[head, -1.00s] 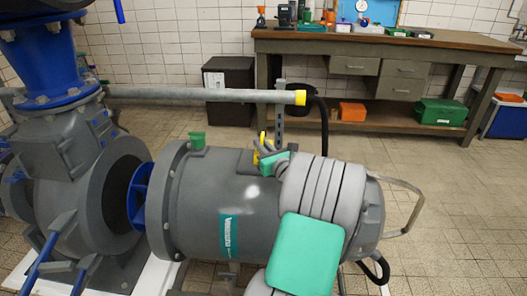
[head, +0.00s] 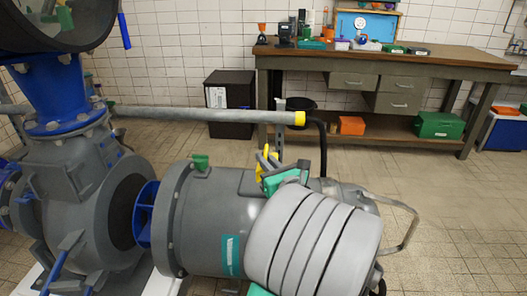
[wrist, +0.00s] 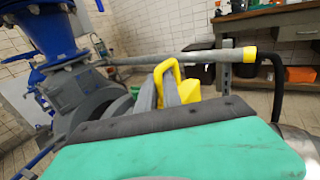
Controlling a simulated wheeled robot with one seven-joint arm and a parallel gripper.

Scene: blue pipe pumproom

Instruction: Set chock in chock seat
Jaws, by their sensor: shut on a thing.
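In the wrist view my two grey fingers (wrist: 168,92) are shut on a yellow piece with a loop handle (wrist: 170,68), which I take to be the chock. In the head view the yellow chock (head: 261,167) is partly hidden by the fingers. A small green block (head: 200,162) stands on the motor's left top; it also shows in the wrist view (wrist: 38,108). I cannot tell which part is the chock seat.
A grey pipe (head: 205,115) with a yellow end runs across behind the gripper, near a post and a black hose (head: 323,145). The blue and grey pump (head: 85,190) stands at left. A workbench (head: 390,58) is at the back. Open tiled floor lies at right.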

